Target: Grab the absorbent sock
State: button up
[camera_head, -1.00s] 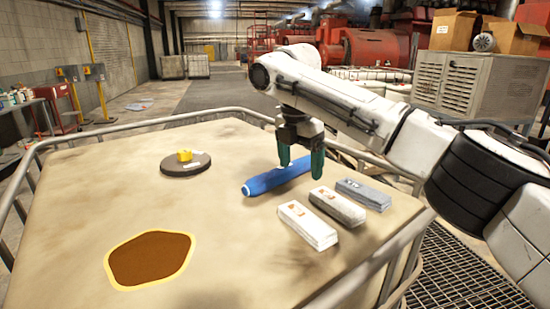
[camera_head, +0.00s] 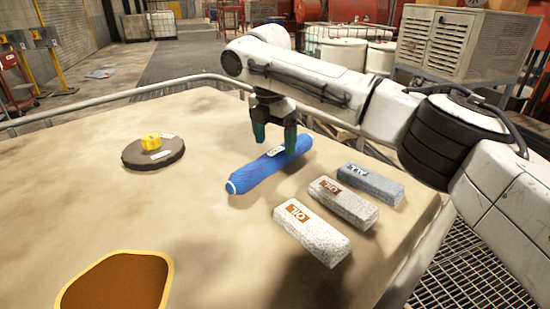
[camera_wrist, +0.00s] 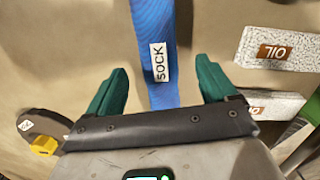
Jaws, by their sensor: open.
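The absorbent sock (camera_head: 262,173) is a blue roll with white ends, lying slantwise on the tan tabletop. In the wrist view the sock (camera_wrist: 153,30) carries a white label reading SOCK and runs between the fingers, with gaps on both sides. My gripper (camera_head: 274,150) has green fingers pointing down at the far part of the sock. In the wrist view my gripper (camera_wrist: 166,88) is open and empty, its fingers spread to either side of the sock. I cannot tell how far the fingertips are above the table.
White (camera_head: 312,232), speckled (camera_head: 343,203) and grey (camera_head: 370,184) labelled blocks lie right of the sock. A dark round disc (camera_head: 152,155) with a yellow knob (camera_head: 150,141) lies left. A yellow-rimmed brown patch (camera_head: 115,285) is at the front. Bare tabletop (camera_head: 180,220) separates them.

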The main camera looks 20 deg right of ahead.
aim_at(275, 153)
jog(key=shift+w+d+f+p, duration=0.1)
jog(key=shift+f+p, duration=0.75)
jog(key=shift+f, duration=1.95)
jog(key=c, duration=1.1)
